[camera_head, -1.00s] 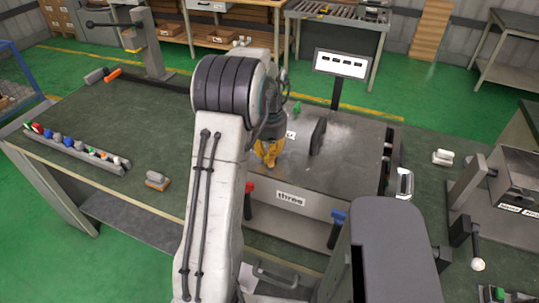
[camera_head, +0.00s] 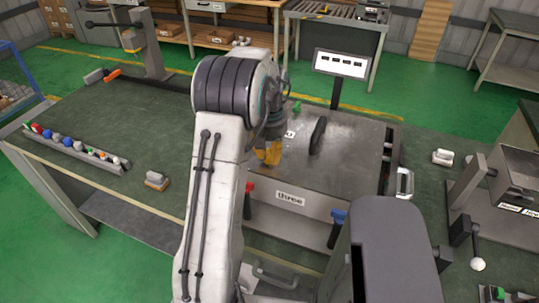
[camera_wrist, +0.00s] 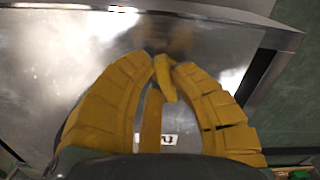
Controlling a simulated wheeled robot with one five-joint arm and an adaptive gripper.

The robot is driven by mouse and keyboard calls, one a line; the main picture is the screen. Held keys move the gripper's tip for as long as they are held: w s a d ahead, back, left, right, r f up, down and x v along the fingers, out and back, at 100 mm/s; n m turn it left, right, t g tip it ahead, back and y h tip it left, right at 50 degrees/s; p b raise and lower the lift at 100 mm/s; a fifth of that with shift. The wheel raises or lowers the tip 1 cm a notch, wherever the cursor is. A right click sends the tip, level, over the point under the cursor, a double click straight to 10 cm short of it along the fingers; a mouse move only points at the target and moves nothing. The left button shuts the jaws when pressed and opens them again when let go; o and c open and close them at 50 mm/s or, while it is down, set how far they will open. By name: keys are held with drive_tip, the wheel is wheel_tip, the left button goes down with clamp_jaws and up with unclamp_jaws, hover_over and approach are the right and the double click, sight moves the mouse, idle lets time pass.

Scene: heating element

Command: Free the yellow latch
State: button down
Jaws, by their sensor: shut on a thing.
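My gripper (camera_head: 268,154) has yellow fingers and points down over the metal lid (camera_head: 350,165) of the box, left of the lid's black handle (camera_head: 318,136). In the wrist view its curved fingers (camera_wrist: 164,64) meet at the tips, shut on a small tilted yellow piece (camera_wrist: 166,80) that looks like the yellow latch. Fingers and piece share a colour, so its outline is hard to tell. A narrow yellow bar (camera_wrist: 151,122) shows between the fingers. In the head view my arm hides the box's left side, and I cannot make out the latch there.
A red latch (camera_head: 249,188) and a blue latch (camera_head: 338,218) are on the box front beside the label "three" (camera_head: 290,199). A green one (camera_head: 296,107) is at the back. A small sign (camera_head: 341,64) stands behind.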

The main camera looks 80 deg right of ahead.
drive_tip(key=n, duration=0.3)
drive_tip(key=shift+s+d+n, duration=0.1)
drive_tip(key=shift+n, duration=0.3)
drive_tip(key=n, duration=0.3)
drive_tip(key=shift+d+n, duration=0.1)
drive_tip(key=shift+n, duration=0.2)
drive_tip(key=n, duration=0.6)
drive_tip(key=shift+d+f, duration=0.1)
drive_tip(key=shift+d, duration=0.05)
drive_tip(key=shift+n, duration=0.3)
drive_tip(key=c, duration=1.1)
unclamp_jaws()
drive_tip(key=shift+o, duration=0.2)
drive_tip(key=shift+d, duration=0.1)
wheel_tip(320, 180, up, 12)
